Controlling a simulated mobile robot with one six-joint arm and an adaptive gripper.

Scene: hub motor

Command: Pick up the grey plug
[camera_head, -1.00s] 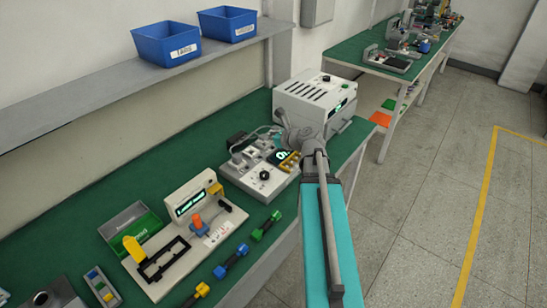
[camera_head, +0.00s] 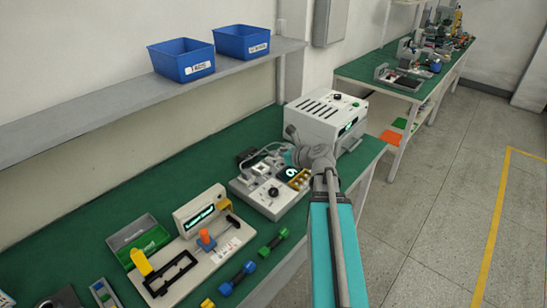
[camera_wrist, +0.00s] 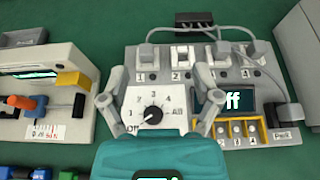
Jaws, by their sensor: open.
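A further grey plug (camera_wrist: 290,115) with a cable is at the panel's right edge, at the PWR label. The panel (camera_head: 243,186) also shows in the head view, partly behind my arm. My gripper (camera_wrist: 160,92) is open and empty, its fingers spread either side of the panel's dial (camera_wrist: 152,115), in front of the plug row.
A black cable box (camera_wrist: 180,22) lies behind the plugs. A large grey instrument (camera_head: 322,120) stands right of the panel. A tester with a display (camera_head: 200,218) stands left. Two blue bins (camera_head: 182,60) are on the shelf above. Dumbbell-shaped parts (camera_head: 237,277) lie near the bench's front.

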